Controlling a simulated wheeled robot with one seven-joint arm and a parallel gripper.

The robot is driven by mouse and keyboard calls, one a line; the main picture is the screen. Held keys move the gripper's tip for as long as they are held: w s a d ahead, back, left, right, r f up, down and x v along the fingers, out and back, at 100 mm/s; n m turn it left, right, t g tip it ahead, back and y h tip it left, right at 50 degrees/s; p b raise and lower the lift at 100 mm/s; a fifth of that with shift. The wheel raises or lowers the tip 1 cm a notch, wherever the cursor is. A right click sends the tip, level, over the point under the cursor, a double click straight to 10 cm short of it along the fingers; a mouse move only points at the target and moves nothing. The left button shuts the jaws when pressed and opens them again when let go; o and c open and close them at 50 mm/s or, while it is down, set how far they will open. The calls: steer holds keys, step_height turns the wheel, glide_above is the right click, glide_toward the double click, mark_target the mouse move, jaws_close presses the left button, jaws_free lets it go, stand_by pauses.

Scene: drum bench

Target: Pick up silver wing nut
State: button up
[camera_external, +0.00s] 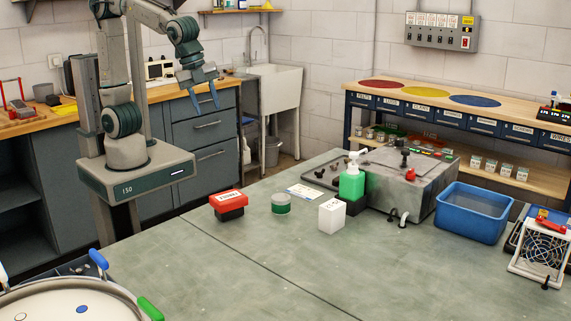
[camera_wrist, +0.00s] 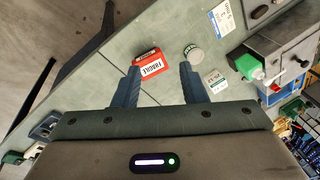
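I cannot make out a silver wing nut in either view; it may be hidden or too small to tell. My gripper (camera_external: 205,106) is raised at the upper left in the external view, pointing down, well above and behind the bench top. Its two blue-grey fingers are apart with nothing between them. In the wrist view my gripper (camera_wrist: 159,70) is open too, with the bench far below. Small dark parts lie on the bench's machine plate, too small to identify.
The grey-green bench (camera_external: 230,270) holds a red-and-black box (camera_external: 229,205), a round green tin (camera_external: 281,203), a white box (camera_external: 332,215), a green pump bottle (camera_external: 352,182), a metal machine (camera_external: 410,185), a blue bin (camera_external: 473,212) and a fan unit (camera_external: 541,250). The front middle is clear.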

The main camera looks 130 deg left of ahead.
steer(key=w+a+m, duration=0.2)
steer(key=w+a, duration=0.4)
steer(key=m+g+y, duration=0.3)
steer(key=m, duration=0.7)
glide_above(334, 166)
steer(key=d, duration=0.3)
steer(key=f, duration=1.9)
steer(key=shift+w+d+f+b, duration=0.1)
steer(key=shift+w+f+b, duration=0.2)
steer(key=shift+w+b, duration=0.05)
steer(key=shift+s+d+p+x, duration=0.15)
steer(key=shift+p+x, duration=0.2)
steer(key=shift+x, duration=1)
steer(key=shift+s+d+p+x, duration=0.1)
steer(key=shift+d+p+x, duration=0.15)
steer(key=shift+x, duration=1.1)
steer(key=shift+f, duration=0.15)
jaws_close()
